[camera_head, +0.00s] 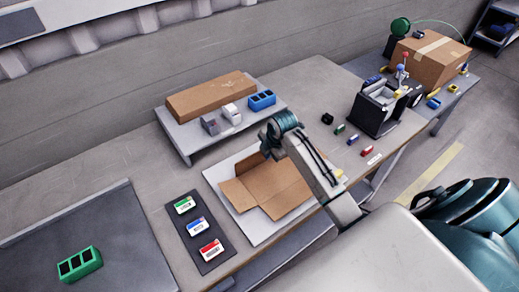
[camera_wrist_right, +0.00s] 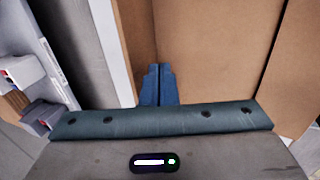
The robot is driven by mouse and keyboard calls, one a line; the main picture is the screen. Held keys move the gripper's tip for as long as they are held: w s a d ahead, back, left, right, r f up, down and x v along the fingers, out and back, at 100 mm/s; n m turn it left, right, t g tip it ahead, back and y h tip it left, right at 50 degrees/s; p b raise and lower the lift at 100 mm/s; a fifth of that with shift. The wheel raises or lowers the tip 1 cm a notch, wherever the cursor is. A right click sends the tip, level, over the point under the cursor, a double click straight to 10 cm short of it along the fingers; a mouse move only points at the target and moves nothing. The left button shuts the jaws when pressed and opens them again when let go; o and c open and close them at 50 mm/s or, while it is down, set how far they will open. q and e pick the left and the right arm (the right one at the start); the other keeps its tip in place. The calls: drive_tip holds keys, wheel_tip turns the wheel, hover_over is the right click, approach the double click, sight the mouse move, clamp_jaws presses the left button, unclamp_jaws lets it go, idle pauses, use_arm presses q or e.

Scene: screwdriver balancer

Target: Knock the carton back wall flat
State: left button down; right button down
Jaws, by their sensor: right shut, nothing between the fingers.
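The open brown carton (camera_head: 277,192) lies on a white board (camera_head: 213,178) on the workbench, with some flaps spread flat. Part of its back side (camera_head: 248,164) shows beside my right wrist and is partly hidden by it. My right gripper (camera_head: 268,147) is over the carton's back edge, with its fingertips mostly hidden in the head view. In the right wrist view its blue fingers (camera_wrist_right: 158,84) are shut and empty. They are close to the brown cardboard (camera_wrist_right: 210,45); I cannot tell whether they touch it. My left gripper is out of view.
Behind stands a low grey shelf (camera_head: 196,147) with a flat brown box (camera_head: 211,96), grey blocks and a blue bin (camera_head: 262,100). A dark mat (camera_head: 205,232) with coloured labels lies left. A black holder (camera_head: 376,110) and small parts are at right.

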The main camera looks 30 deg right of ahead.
drive_tip(key=shift+w+a+f+b, duration=0.1)
drive_tip(key=shift+w+f+b, duration=0.15)
drive_tip(key=shift+w, duration=0.8)
drive_tip(key=shift+w+a+f+b, duration=0.15)
drive_tip(key=shift+w+b, duration=0.1)
drive_tip(key=shift+w, duration=0.75)
drive_tip(key=shift+s, duration=0.1)
drive_tip(key=shift+s+d+r+p, duration=0.15)
drive_tip(key=shift+s+p, duration=0.1)
drive_tip(key=shift+p, duration=0.3)
drive_tip(key=shift+s+p, duration=0.3)
wheel_tip(320, 180, up, 7)
drive_tip(key=p, duration=0.7)
